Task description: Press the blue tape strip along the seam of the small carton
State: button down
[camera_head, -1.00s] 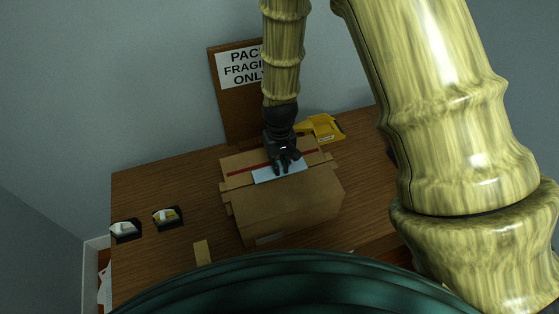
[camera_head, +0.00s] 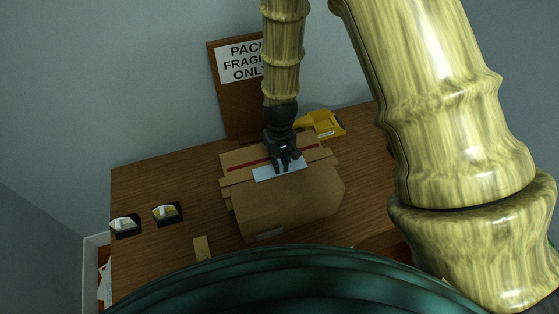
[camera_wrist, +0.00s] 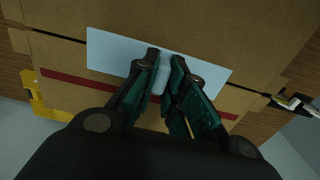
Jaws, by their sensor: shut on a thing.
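The small carton (camera_head: 290,204) is a brown cardboard box on the wooden table, with its seam (camera_wrist: 55,35) running across the top. The pale blue tape strip (camera_head: 265,174) lies over this seam, also seen in the wrist view (camera_wrist: 110,50). It looks flat, but I cannot tell whether it touches along its whole length. My gripper (camera_head: 286,165) is over the strip's middle. In the wrist view my gripper (camera_wrist: 163,78) has its fingers closed around a small pale tab (camera_wrist: 162,72), which looks joined to the strip. The fingers hide part of the strip.
A red line (camera_head: 247,167) runs across the carton behind the strip. A yellow tool (camera_head: 323,124) lies behind the carton. Two small dark trays (camera_head: 126,227) (camera_head: 167,214) are at left. A sign board (camera_head: 225,110) stands behind.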

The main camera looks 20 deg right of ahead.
jog(key=shift+f+b, duration=0.3)
jog(key=shift+f, duration=0.3)
dwell(0.8)
dwell(0.6)
jog(key=c, duration=1.4)
grip_release()
jog(key=shift+r, duration=6)
